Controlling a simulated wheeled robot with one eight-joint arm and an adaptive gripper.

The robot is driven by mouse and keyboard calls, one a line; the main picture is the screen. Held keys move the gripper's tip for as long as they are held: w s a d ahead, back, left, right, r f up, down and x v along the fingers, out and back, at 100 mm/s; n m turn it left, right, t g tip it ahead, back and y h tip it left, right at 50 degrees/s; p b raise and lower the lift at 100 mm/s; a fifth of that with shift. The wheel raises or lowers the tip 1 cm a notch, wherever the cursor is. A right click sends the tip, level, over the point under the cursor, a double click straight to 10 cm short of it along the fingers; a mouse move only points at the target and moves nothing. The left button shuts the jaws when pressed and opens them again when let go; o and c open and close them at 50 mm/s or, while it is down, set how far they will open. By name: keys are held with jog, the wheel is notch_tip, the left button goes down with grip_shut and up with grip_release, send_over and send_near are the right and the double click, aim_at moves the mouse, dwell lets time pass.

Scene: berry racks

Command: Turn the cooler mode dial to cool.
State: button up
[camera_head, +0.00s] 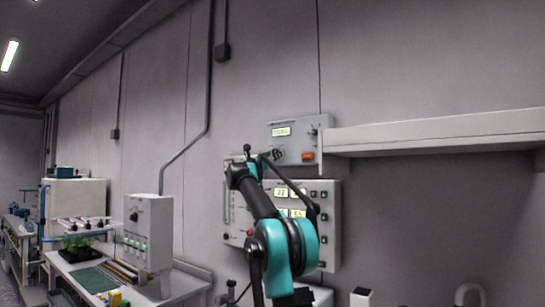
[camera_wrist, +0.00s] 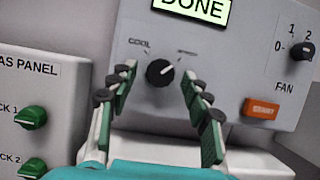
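The cooler control box (camera_wrist: 225,75) is grey, with a lit display (camera_wrist: 195,8) reading DONE. Its black mode dial (camera_wrist: 160,73) sits below the display, with COOL marked at the upper left and a blurred label at the upper right. The dial's pale mark appears to point toward the upper right. My gripper (camera_wrist: 158,79) is open, one finger on each side of the dial, with visible gaps. Whether the fingertips reach the dial's depth is unclear. In the head view, my gripper (camera_head: 268,155) is at the box (camera_head: 290,146) and hides the dial.
A FAN knob (camera_wrist: 303,50) and an orange START button (camera_wrist: 261,108) are on the box's right side. A gas panel with green knobs (camera_wrist: 31,117) is at the left. In the head view, a wall shelf (camera_head: 435,130) juts out right of the box.

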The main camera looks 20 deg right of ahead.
grip_shut()
jog(key=shift+n, duration=0.5)
jog(key=n+t+y, duration=0.1)
jog(key=n+y, duration=0.1)
jog(key=n, duration=0.3)
jog(key=n+t+y, duration=0.1)
jog(key=n+y, duration=0.2)
jog(key=n, duration=0.3)
jog(key=n+t+y, duration=0.1)
jog(key=n+y, duration=0.1)
jog(key=n, duration=0.4)
jog(key=shift+s+d+r+y, duration=0.3)
jog(key=shift+s+r, duration=0.1)
jog(key=shift+r+n+g+y, duration=0.1)
jog(key=shift+n+g+y, duration=0.2)
jog(key=shift+n, duration=0.8)
jog(key=shift+r+n+g+y, duration=0.1)
jog(key=shift+n+g+y, duration=0.15)
jog(key=shift+n, duration=0.85)
